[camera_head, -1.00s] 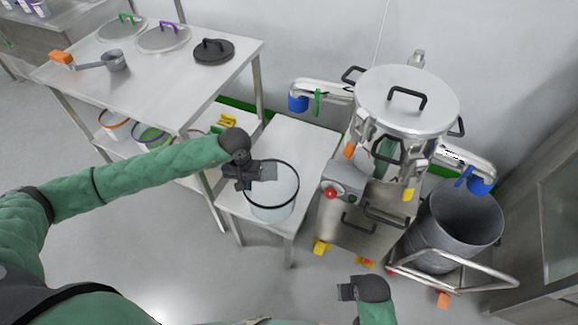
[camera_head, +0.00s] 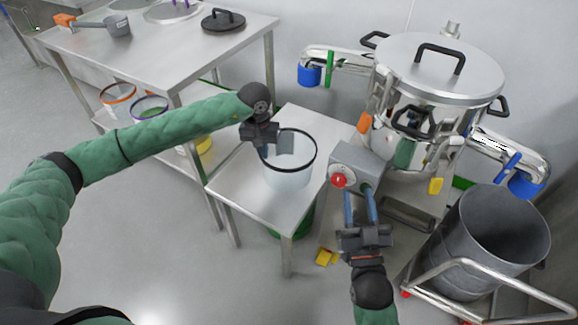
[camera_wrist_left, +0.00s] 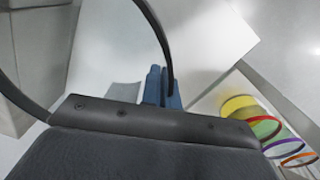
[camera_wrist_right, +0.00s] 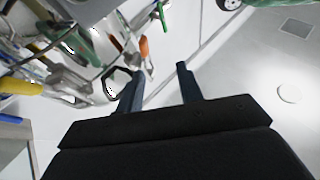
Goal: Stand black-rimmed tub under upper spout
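The black-rimmed tub (camera_head: 289,172), white and upright, is over the small steel table (camera_head: 245,185); I cannot tell whether its base touches the top. My left gripper (camera_head: 266,150) is at the tub's left rim. In the left wrist view its blue fingers (camera_wrist_left: 163,88) are close together with the black rim (camera_wrist_left: 154,28) running between them. One blue-capped spout (camera_head: 310,74) sticks out left of the steel vessel (camera_head: 425,75), behind the table. Another blue-capped spout (camera_head: 525,183) sticks out right. My right gripper (camera_head: 361,208) is open and empty in front of the machine; its fingers show apart in the right wrist view (camera_wrist_right: 158,88).
A grey control box with a red button (camera_head: 339,180) stands close to the tub's right. A large grey bin (camera_head: 490,250) on a tubular frame is at the right. A lidded worktable (camera_head: 160,55) is at the left. Something green sits under the small table.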

